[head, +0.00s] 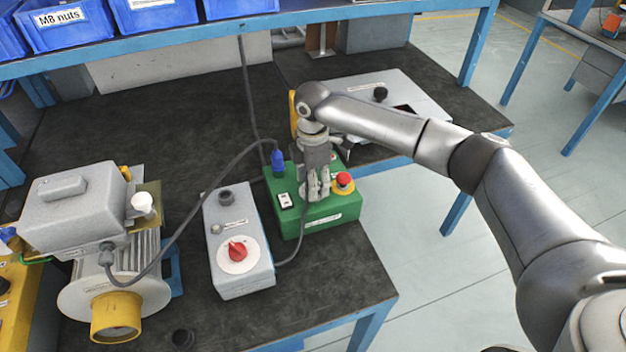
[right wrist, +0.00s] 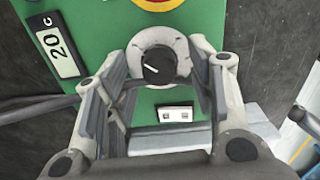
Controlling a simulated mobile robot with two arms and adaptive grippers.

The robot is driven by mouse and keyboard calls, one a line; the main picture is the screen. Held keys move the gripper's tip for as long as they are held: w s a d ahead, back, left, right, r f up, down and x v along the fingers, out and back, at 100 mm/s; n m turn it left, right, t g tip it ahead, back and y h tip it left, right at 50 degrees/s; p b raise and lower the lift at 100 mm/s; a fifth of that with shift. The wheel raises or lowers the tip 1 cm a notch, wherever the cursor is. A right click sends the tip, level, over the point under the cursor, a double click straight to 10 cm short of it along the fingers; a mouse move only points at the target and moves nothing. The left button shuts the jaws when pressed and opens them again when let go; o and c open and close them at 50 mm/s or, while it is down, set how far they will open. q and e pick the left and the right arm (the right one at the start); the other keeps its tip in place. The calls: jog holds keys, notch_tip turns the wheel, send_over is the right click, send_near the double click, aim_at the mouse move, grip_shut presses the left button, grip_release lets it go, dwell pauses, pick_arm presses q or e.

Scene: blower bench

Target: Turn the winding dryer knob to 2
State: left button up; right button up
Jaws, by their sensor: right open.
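A green box (head: 322,218) on the dark bench carries a small temperature display (head: 286,201), which reads 20 C in the right wrist view (right wrist: 58,46). In that view a black knob (right wrist: 158,66) with a short white pointer mark sits on a pale round dial (right wrist: 181,52); the dial's numbers cannot be read. My right gripper (head: 318,195) is above the box, pointing down. It is open, with its fingers to either side of the knob and apart from it as far as I can see. In the head view the gripper hides the knob. My left gripper is not in view.
A red emergency button (head: 344,179) on yellow stands right beside my gripper. A grey box with a red knob (head: 237,251) and a motor (head: 105,262) stand to the left, joined by cables. A shelf with blue bins (head: 68,35) runs along the back.

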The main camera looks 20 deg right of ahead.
jog(key=shift+f, duration=0.3)
jog(key=c, duration=1)
jog(key=shift+r+m+p, duration=0.25)
jog(key=shift+m+p, duration=0.05)
jog(key=shift+p, duration=0.55)
jog(key=shift+c, duration=0.2)
jog(key=shift+f+p, duration=0.15)
jog(key=shift+p, duration=0.15)
jog(key=o, duration=1)
jog(key=shift+o, duration=0.2)
